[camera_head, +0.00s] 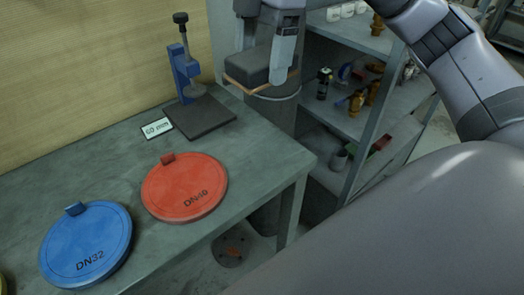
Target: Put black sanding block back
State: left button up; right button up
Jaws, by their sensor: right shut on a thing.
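The black sanding block (248,69), with a thin orange-brown layer along its lower edge, is held in the air in the head view. My right gripper (264,52) comes down from the top and is shut on the block, with one finger on its near right side. The other finger is partly hidden behind the block. The block is above and to the right of the dark plate of the blue stand, apart from the table. My left gripper is not in view.
On the grey table (101,169) lie a red DN40 disc (184,191), a blue DN32 disc (87,248) and a small white label (157,128). A blue stand (184,69) rises from a dark plate (200,119). A shelf unit (349,117) holds small parts.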

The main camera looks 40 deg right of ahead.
jog(key=b, duration=0.4)
send_over(260, 159)
jog(key=f, duration=1.5)
jog(key=shift+w+d, duration=0.1)
jog(key=shift+d, duration=0.15)
notch_tip(260, 159, down, 4)
jog(key=shift+r, duration=0.2)
jog(key=shift+b, duration=0.3)
jog(key=o, duration=0.6)
jog(key=shift+f, duration=0.15)
jog(key=o, duration=0.4)
